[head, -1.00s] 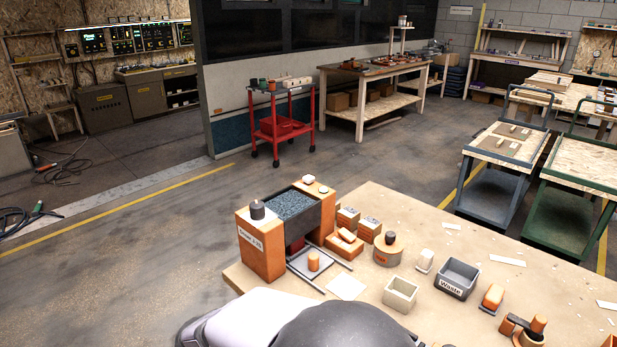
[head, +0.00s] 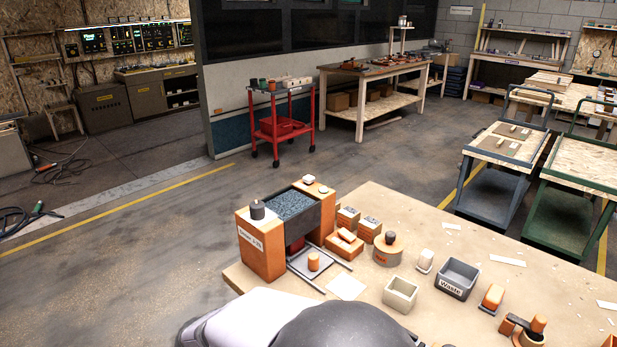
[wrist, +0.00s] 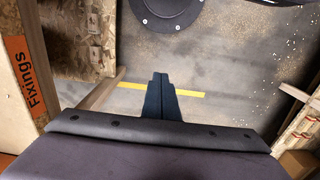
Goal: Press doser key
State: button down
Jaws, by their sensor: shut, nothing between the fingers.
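The doser is an orange unit (head: 262,243) at the left corner of the table, with a label on its front that is hard to read. A dark trough (head: 318,212) of blue-grey granules sits between its orange posts. A dark round knob (head: 257,210) stands on the near post. Small pale pieces (head: 308,179) sit on the far post. I cannot tell which of these is the key. My gripper (wrist: 161,76) is shut and empty in the wrist view, over bare floor with a yellow line. The doser is not in the wrist view, and the head view does not show my fingers.
Orange blocks, an open cream box (head: 400,293) and a grey Waste bin (head: 457,277) stand to the right. In the wrist view, an orange Fixings label (wrist: 24,74) is at left.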

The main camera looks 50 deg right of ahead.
dwell(0.3)
jog(key=w+r+t+p, duration=0.1)
jog(key=w+r+p, duration=0.2)
jog(key=r+p, duration=0.75)
jog(key=w+r+t+p, duration=0.1)
jog(key=w+r+p, duration=0.2)
jog(key=r+p, duration=0.8)
jog(key=w+d+r+m+t+p, duration=0.1)
jog(key=w+d+r+m+p, duration=0.35)
jog(key=w+r+p, duration=0.45)
jog(key=w+d+r+m+t+p, duration=0.1)
jog(key=w+d+m, duration=0.5)
jog(key=d, duration=0.3)
jog(key=w+d+r+m+t+p, duration=0.1)
jog(key=w+d+m, duration=0.4)
jog(key=d+m, duration=0.25)
jog(key=d+r+m+t+h, duration=0.1)
jog(key=d+m, duration=1.1)
jog(key=d, duration=1.6)
jog(key=t+h, duration=0.1)
jog(key=t, duration=0.1)
jog(key=shift+d+r+m+t+h, duration=0.15)
jog(key=shift+r+m+t+h, duration=0.25)
jog(key=shift+w, duration=0.1)
